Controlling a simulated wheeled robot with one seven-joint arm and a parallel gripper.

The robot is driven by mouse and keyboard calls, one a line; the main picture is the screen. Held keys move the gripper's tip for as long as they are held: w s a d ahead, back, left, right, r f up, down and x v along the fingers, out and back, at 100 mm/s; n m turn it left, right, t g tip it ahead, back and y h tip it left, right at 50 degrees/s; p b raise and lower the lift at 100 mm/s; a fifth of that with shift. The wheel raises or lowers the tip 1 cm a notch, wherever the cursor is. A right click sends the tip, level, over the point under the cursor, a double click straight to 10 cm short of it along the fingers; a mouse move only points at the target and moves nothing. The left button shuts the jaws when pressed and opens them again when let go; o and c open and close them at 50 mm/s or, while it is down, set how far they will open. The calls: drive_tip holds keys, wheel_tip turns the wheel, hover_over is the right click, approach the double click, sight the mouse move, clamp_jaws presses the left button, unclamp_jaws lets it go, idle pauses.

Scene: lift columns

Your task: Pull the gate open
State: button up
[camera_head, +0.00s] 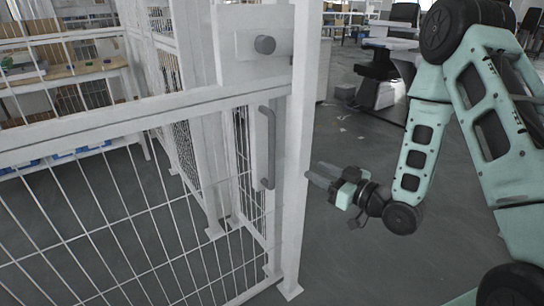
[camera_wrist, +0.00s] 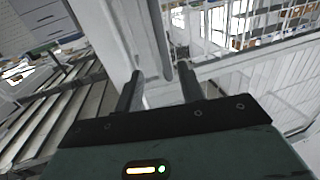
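The gate (camera_head: 130,130) is a white frame with wire mesh, filling the left and middle of the head view. Its grey vertical bar handle (camera_head: 267,148) is on the gate's right side, beside a white post (camera_head: 298,140). White frame parts of the gate (camera_wrist: 255,58) show beyond the fingers.
Behind the gate stand more mesh panels (camera_head: 170,90) and a wooden-topped bench (camera_head: 65,72). Desks and a dark chair (camera_head: 404,14) are at the back right.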

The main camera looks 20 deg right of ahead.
sight(274, 151)
drive_tip(key=b, duration=0.3)
drive_tip(key=w+a+b, duration=0.1)
drive_tip(key=b, duration=0.2)
drive_tip(key=shift+w+f+b, duration=0.3)
drive_tip(key=shift+b, duration=0.1)
drive_tip(key=shift+w+a+b, duration=0.1)
drive_tip(key=shift+a+b, duration=0.05)
drive_tip(key=shift+b, duration=0.9)
drive_tip(key=x, duration=1.4)
drive_tip(key=shift+w+a+r, duration=0.15)
drive_tip(key=shift+w+r, duration=0.1)
drive_tip(key=shift+w, duration=0.05)
clamp_jaws()
drive_tip(key=shift+a, duration=0.1)
